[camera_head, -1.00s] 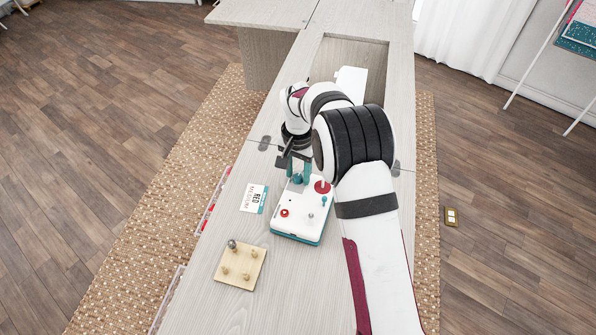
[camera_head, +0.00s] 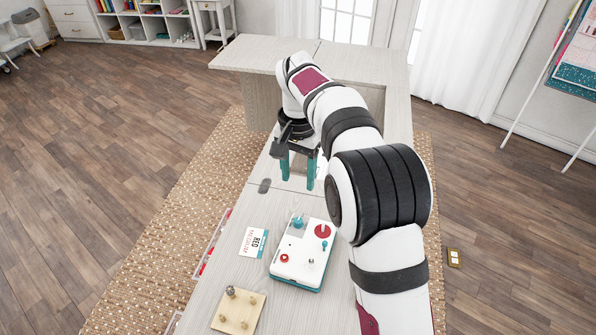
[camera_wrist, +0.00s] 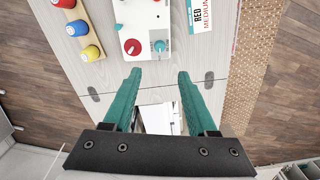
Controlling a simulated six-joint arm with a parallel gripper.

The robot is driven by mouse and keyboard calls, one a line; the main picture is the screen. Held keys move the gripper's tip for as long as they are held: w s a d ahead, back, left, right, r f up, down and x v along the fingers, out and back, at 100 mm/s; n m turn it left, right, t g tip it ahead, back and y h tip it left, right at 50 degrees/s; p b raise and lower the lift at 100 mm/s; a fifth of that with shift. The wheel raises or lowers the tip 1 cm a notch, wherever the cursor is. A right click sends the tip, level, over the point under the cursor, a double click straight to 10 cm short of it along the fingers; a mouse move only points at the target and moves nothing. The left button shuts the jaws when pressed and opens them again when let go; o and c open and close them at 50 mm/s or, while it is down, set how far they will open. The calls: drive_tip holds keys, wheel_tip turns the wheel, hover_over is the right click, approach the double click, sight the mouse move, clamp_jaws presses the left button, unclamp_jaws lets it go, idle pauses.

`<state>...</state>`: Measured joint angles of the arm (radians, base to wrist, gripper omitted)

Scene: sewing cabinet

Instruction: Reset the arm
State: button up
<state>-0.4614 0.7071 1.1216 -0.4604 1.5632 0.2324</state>
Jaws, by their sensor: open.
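My gripper (camera_head: 297,184) hangs above the table beyond the far end of a white bobbin-winder-like device (camera_head: 302,250) with a teal base. Its two teal fingers are apart with nothing between them, as the wrist view (camera_wrist: 159,76) also shows. The device carries a red disc (camera_head: 322,231), a small red knob (camera_head: 284,258) and teal posts. My arm reaches forward along the right side of the table and hides part of it.
A card reading RED (camera_head: 254,242) lies left of the device. A wooden block with pegs (camera_head: 238,311) lies nearer. The wrist view shows red, blue (camera_wrist: 77,28) and yellow spools on a wooden rack. An opening in the tabletop shows below the fingers there.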

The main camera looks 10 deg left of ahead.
drive_tip(key=shift+r, duration=0.5)
drive_tip(key=s+d+r+m+y, duration=0.1)
drive_tip(key=s+d+r, duration=0.2)
drive_tip(key=s+d, duration=0.6)
drive_tip(key=s+d+r+m, duration=0.1)
drive_tip(key=s+d+r, duration=0.2)
drive_tip(key=s+d, duration=0.6)
drive_tip(key=s+f+m, duration=0.1)
drive_tip(key=s+f, duration=0.4)
drive_tip(key=s, duration=0.8)
drive_tip(key=shift+s+d+f+y, duration=0.15)
drive_tip(key=shift+s+d+y, duration=0.15)
drive_tip(key=shift+d+y, duration=0.1)
